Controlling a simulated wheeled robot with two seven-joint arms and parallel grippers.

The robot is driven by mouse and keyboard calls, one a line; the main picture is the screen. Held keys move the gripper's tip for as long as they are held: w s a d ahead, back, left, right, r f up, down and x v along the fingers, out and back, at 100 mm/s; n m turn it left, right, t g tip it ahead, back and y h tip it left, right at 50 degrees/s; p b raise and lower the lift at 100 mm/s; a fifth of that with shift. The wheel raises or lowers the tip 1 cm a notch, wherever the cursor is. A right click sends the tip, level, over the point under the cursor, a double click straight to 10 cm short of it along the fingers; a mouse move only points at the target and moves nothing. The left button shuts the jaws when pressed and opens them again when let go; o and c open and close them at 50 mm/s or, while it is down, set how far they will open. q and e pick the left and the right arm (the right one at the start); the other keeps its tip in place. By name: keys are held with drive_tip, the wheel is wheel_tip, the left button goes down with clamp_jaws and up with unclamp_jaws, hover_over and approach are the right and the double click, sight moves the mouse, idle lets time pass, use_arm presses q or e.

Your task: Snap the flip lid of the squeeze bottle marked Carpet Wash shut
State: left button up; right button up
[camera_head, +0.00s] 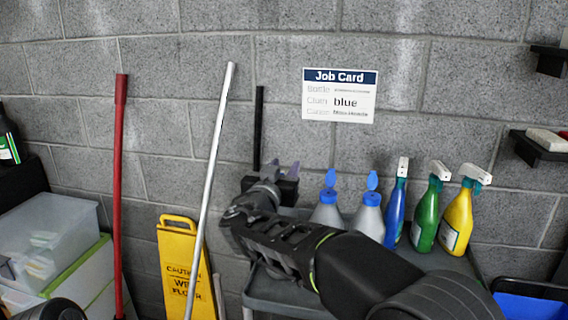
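Two grey squeeze bottles with blue caps stand side by side on the grey cart, the left bottle (327,212) and the right bottle (369,217). Both blue flip lids, left (331,178) and right (373,181), stand up open above their caps. My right arm hides the lower parts of both bottles, and no name can be read, so I cannot tell which is Carpet Wash. My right gripper (281,169) is left of the bottles, apart from them, its two fingers spread and empty. My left gripper is out of view.
Blue (395,210), green (426,215) and yellow (458,222) spray bottles stand right of the squeeze bottles. The cart (262,290) is partly behind my arm. A yellow wet-floor sign (178,262) and poles stand left. A job card (339,96) hangs on the wall.

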drive_tip(key=shift+w, duration=0.1)
drive_tip(key=shift+c, duration=0.6)
clamp_jaws()
